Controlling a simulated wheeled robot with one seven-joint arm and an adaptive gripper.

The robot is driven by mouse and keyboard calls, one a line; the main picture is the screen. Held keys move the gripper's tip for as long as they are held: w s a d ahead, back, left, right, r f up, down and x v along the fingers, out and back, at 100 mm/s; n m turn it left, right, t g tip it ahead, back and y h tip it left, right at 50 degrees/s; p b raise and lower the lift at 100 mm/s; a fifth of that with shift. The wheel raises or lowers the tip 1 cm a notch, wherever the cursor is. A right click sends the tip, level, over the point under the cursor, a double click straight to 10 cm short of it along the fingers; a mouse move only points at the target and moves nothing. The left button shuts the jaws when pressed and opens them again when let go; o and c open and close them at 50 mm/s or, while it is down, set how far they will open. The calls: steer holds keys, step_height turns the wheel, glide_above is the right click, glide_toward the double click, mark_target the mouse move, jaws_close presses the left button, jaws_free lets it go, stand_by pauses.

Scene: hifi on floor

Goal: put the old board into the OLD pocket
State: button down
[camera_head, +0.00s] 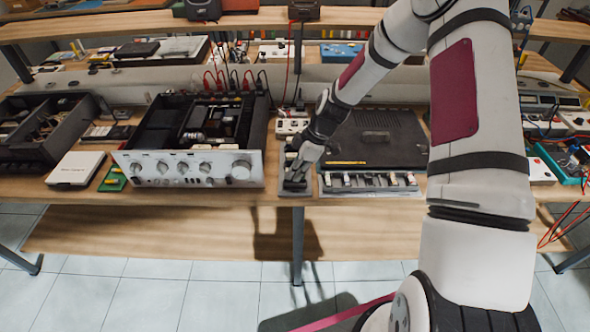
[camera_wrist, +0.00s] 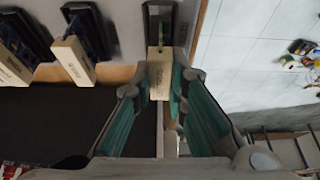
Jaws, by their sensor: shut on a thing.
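My gripper (camera_head: 297,178) is low over the bench front, just left of the row of board holders (camera_head: 372,182). In the wrist view its green-padded fingers (camera_wrist: 162,92) are closed on a pale handle block (camera_wrist: 159,75), apparently that of the old board. A small green part (camera_wrist: 160,43) shows beyond the block, by a dark slot-like frame (camera_wrist: 159,13). I cannot tell whether the board sits in that frame. The lettering on the block and the OLD label are unreadable here. My fingers hide most of the board in the head view.
Other pale tagged blocks (camera_wrist: 74,60) stand in dark holders to the left in the wrist view. A black case (camera_head: 380,137) lies behind the holders. The silver-fronted amplifier (camera_head: 188,169) stands left of my gripper. A white box (camera_head: 76,168) lies farther left.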

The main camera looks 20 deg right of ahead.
steer(key=shift+f, duration=0.8)
stand_by(0.9)
steer(key=c, duration=1.5)
jaws_free()
steer(key=shift+r, duration=0.1)
steer(key=shift+v, duration=5.95)
